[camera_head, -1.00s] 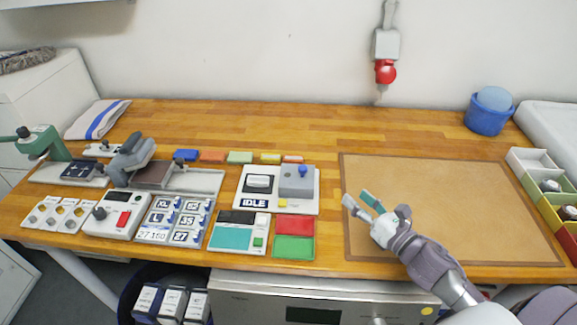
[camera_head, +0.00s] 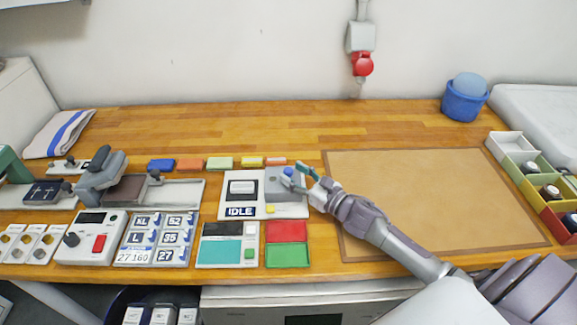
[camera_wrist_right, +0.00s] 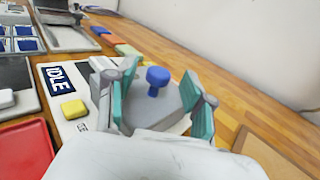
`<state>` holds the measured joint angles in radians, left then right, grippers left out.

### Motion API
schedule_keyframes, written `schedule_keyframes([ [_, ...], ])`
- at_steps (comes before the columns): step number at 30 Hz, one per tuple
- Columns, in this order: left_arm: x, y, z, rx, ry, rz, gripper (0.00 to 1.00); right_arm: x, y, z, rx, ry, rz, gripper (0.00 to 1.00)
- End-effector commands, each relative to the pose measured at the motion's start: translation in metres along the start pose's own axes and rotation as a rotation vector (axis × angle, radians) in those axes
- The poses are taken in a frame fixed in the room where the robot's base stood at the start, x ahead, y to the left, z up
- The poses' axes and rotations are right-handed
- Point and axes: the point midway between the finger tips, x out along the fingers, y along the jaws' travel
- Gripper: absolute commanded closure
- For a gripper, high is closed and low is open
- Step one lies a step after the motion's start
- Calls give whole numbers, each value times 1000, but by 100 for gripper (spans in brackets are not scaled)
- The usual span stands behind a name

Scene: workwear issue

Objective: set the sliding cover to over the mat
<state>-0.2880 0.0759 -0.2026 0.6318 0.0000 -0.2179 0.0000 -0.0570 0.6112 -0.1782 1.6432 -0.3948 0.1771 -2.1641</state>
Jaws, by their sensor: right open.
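The sliding cover (camera_head: 274,188) is a grey plate with a blue knob (camera_head: 288,171). It sits at the right end of a white panel (camera_head: 228,210) marked IDLE, beside a white rocker piece. The tan mat (camera_head: 430,200) with a brown border lies flat and bare to the right of the panel. My right gripper (camera_head: 301,172) is open at the cover's knob. In the right wrist view, the blue knob (camera_wrist_right: 157,80) stands between the open teal-padded fingers (camera_wrist_right: 160,92), with visible gaps on both sides. My left gripper is out of view.
Red and green trays (camera_head: 287,231) lie in front of the panel. Several coloured blocks (camera_head: 220,163) line its back. A press (camera_head: 102,175) stands left, a blue tub (camera_head: 464,100) at the back right, and bins (camera_head: 515,145) at the right edge.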

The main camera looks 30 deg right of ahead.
Motion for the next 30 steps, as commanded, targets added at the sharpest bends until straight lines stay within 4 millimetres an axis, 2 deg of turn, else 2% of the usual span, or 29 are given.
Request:
schedule_keyframes([
  [3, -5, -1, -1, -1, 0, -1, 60, 15, -1, 1, 0, 0, -1, 47],
  [6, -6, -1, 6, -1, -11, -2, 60, 22, 0, 0, 0, 0, -1, 47],
  [12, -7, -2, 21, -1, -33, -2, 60, 25, 0, 0, 0, 0, 0, 47],
  [16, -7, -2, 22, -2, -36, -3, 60, 25, 0, -1, 0, 0, 0, 47],
  [26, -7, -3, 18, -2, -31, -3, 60, 24, 0, -1, 0, 0, 0, 100],
  [30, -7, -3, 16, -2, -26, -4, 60, 24, 0, 0, 0, 0, 0, 100],
])
